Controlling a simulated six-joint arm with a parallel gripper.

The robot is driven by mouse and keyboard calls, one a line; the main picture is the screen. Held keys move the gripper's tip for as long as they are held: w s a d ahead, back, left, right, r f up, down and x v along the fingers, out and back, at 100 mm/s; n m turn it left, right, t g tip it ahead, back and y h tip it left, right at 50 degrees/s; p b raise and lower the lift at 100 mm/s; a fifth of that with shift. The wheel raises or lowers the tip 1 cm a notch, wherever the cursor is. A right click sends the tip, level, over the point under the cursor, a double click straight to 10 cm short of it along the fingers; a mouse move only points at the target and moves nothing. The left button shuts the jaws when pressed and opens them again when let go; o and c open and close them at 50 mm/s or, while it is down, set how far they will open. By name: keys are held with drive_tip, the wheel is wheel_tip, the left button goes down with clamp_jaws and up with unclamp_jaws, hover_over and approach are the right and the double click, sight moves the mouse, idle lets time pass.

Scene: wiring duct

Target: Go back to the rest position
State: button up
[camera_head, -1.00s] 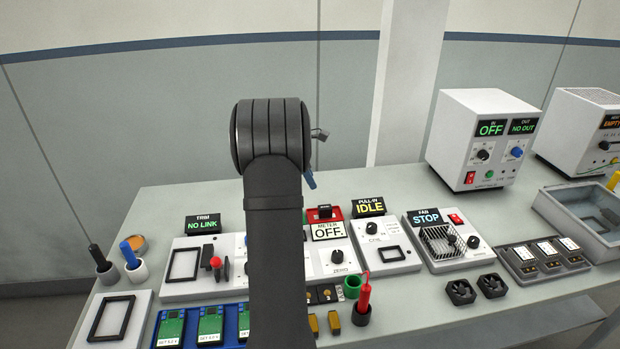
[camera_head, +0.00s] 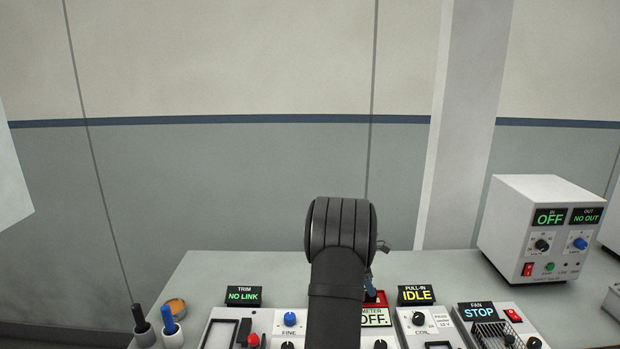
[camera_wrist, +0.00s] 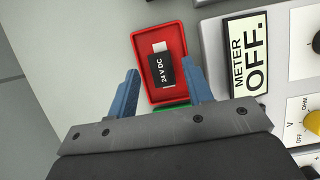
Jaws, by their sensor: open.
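My gripper (camera_wrist: 163,92) shows in the wrist view with its two blue fingers apart and nothing between them. Past the fingertips, a black block marked 24 V DC (camera_wrist: 162,71) lies in a red tray (camera_wrist: 173,36). I cannot tell the height of the fingers above the tray. In the head view my dark arm (camera_head: 338,250) stands in front of the bench and hides part of the panels. Only a bit of blue finger shows beside it, near the red tray.
The meter panel reading OFF (camera_wrist: 248,56) is right of the tray. The TRIM panel (camera_head: 244,296), the PULL-IN panel (camera_head: 415,294) and the FAN panel (camera_head: 482,311) line the bench. A white power supply (camera_head: 540,228) stands at the right. The bench top (camera_head: 215,272) behind the panels is clear.

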drive_tip(key=shift+r, duration=0.75)
